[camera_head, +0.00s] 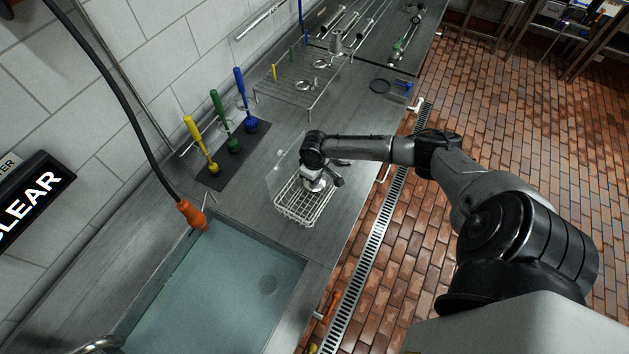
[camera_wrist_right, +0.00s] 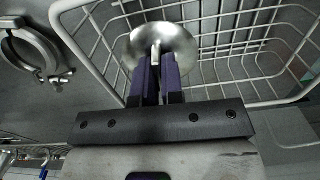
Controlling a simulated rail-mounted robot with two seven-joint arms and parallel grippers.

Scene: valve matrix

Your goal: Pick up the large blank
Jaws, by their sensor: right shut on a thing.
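The large blank (camera_wrist_right: 180,42) is a round shiny metal disc with a short stem in the middle. In the right wrist view my right gripper (camera_wrist_right: 157,68) is shut on this stem, with the dark purple finger pads close together. The disc is at the white wire basket (camera_wrist_right: 84,52); I cannot tell whether it touches the wires. In the head view the blank (camera_head: 314,185) shows as a small pale disc under my right gripper, over the basket (camera_head: 291,207). The wrist hides much of the fingers there. My left gripper is not in view.
A metal clamp ring (camera_wrist_right: 28,52) lies beside the basket. A water-filled sink (camera_head: 215,290) is in front. Yellow, green and blue brushes (camera_head: 223,122) stand on a dark mat. A wire rack (camera_head: 300,80) is further back. The counter's right edge drops to the brick floor.

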